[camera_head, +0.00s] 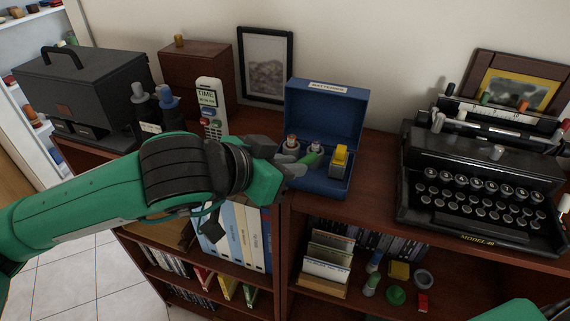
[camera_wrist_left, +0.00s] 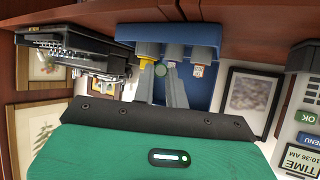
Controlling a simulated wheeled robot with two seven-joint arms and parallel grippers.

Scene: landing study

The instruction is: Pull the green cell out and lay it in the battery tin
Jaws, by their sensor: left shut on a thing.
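The battery tin (camera_head: 328,112) is a blue box with its lid up, labelled BATTERIES, on the wooden top. Its blue inside also shows in the left wrist view (camera_wrist_left: 200,38). My left gripper (camera_head: 300,163) reaches in from the left over the tin's front. It is shut on the green cell (camera_head: 310,159), which slants at the fingertips above the tin's floor. In the left wrist view the green cell (camera_wrist_left: 160,69) shows end-on between the two fingers. I cannot tell whether it touches the tin.
A white handset (camera_head: 211,105) stands to the left, a framed picture (camera_head: 265,65) behind. A black typewriter (camera_head: 480,180) stands right, with bare wood between.

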